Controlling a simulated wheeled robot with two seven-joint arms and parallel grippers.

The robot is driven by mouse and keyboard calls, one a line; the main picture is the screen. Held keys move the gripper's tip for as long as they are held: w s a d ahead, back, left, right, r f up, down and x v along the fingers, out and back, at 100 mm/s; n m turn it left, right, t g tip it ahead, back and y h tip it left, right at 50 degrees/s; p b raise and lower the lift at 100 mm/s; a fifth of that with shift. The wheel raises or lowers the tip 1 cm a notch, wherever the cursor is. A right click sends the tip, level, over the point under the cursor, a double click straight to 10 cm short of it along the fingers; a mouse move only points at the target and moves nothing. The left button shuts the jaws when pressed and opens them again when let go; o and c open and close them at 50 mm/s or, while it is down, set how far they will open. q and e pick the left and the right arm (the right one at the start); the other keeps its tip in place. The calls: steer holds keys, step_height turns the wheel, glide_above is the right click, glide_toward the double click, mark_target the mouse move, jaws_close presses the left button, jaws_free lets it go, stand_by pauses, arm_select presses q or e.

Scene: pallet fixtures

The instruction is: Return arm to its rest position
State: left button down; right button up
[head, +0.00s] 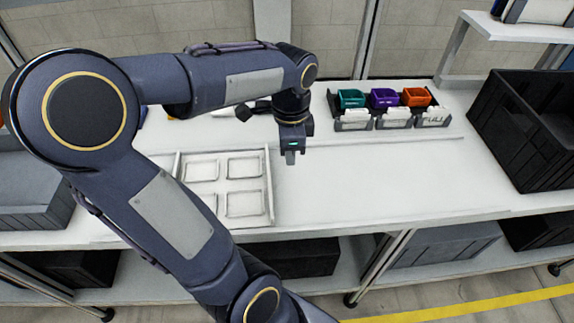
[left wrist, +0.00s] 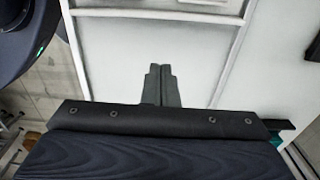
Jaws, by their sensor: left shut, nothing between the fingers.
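My left arm comes in from the left in the head view and bends over the white table (head: 350,190). My left gripper (head: 291,158) hangs pointing down above the table, just right of the white pallet tray's far right corner. Its fingers are together and hold nothing. In the left wrist view the two dark fingertips (left wrist: 160,70) touch each other, with white surfaces and a raised rim below them. My right gripper is not in view.
The white pallet tray (head: 268,200) has several shallow square recesses, which look empty. Teal (head: 351,98), purple (head: 384,98) and orange (head: 416,97) bins stand in a rack at the back. A large black crate (head: 525,130) is at right. The table's middle right is clear.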

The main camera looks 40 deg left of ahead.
arm_select(q)
steer(key=s+d+r+n+t+h+p, duration=0.2)
steer(key=s+d+n, duration=0.2)
steer(key=d, duration=0.2)
steer(key=s+d+r+n+t+h+p, duration=0.1)
steer(key=s+d+r+n+t+p, duration=0.1)
steer(key=d, duration=0.5)
steer(key=s+n+t, duration=0.1)
steer(key=s+n, duration=0.1)
steer(key=n, duration=0.1)
steer(key=shift+d+n+h, duration=0.15)
steer(key=shift+n+h, duration=0.15)
steer(key=shift+h, duration=0.1)
steer(key=shift+w+r, duration=0.1)
